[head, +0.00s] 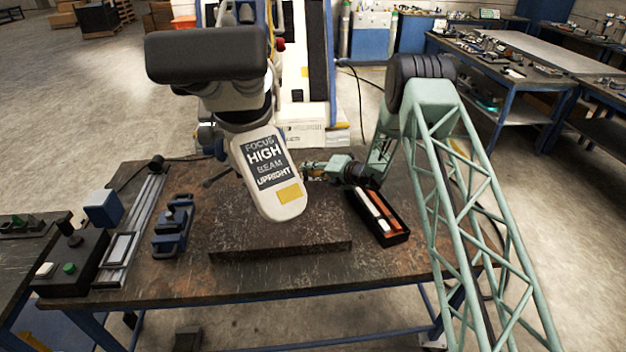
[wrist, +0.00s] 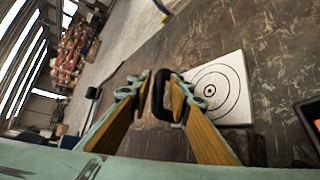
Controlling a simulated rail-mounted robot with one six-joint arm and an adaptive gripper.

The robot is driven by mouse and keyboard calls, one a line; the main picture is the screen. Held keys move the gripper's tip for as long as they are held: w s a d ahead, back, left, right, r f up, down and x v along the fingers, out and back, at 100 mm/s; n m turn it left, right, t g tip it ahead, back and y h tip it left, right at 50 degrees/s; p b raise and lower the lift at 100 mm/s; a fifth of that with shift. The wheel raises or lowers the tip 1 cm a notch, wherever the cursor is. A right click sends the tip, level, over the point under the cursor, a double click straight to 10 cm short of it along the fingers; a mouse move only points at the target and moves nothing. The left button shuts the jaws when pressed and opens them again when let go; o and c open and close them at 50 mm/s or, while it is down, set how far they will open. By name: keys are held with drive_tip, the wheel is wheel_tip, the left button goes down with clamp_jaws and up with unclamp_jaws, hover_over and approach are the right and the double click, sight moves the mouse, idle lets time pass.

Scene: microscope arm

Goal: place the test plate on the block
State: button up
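The test plate (wrist: 232,62), a white square with black concentric rings, lies beyond my fingertips in the wrist view. It does not show in the head view, where the microscope head covers that area. A black rounded piece (wrist: 160,98) stands between my fingertips, close beside the plate; I cannot tell whether it is joined to the plate. My gripper (wrist: 158,92) has its yellow-faced fingers slightly apart around this piece, and whether they clamp it is unclear. In the head view my gripper (head: 316,171) reaches left behind the microscope head. A wide dark block (head: 285,240) lies under the microscope.
The microscope head (head: 268,178) overhangs the block. A black tray (head: 378,217) with white and orange bars lies right of it; its edge shows in the wrist view (wrist: 307,116). A blue fixture (head: 173,228) and a metal rail (head: 130,230) stand left. The front table strip is clear.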

drive_tip(key=shift+c, duration=0.7)
clamp_jaws()
drive_tip(key=shift+r, duration=0.1)
wheel_tip(320, 180, up, 10)
idle(0.5)
idle(0.5)
